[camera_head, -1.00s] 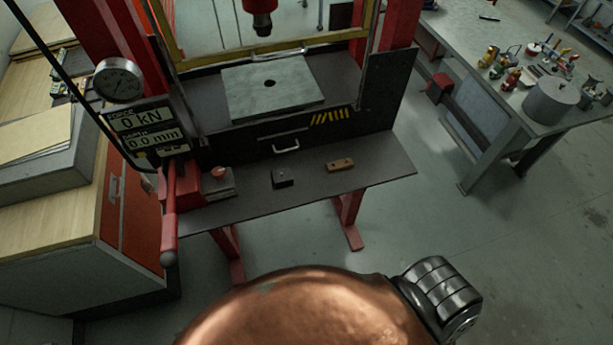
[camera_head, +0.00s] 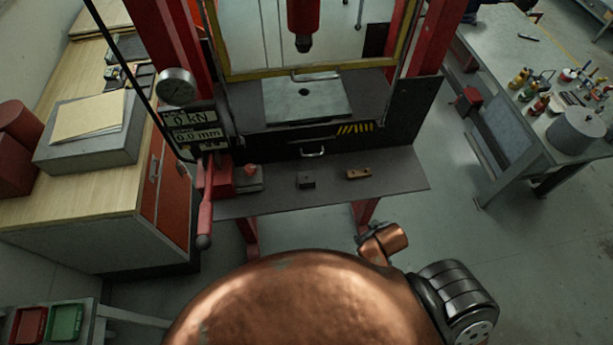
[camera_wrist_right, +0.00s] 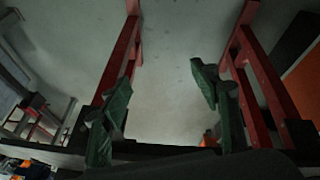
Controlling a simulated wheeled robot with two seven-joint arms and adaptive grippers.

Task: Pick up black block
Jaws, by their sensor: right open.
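The small black block (camera_head: 306,181) sits on the dark shelf (camera_head: 400,181) at the front of the red press, just left of a brown block (camera_head: 358,174). My right gripper (camera_wrist_right: 163,100) shows in the right wrist view. The black block cannot be made out in the wrist view. Neither gripper shows in the head view; only copper and dark parts of my own body are at its bottom.
A red lever (camera_head: 205,212) and a small red-topped item (camera_head: 250,174) are at the shelf's left end. A metal plate (camera_head: 300,99) lies higher on the press. A wooden-topped cabinet (camera_head: 70,208) stands left, a workbench (camera_head: 508,82) right.

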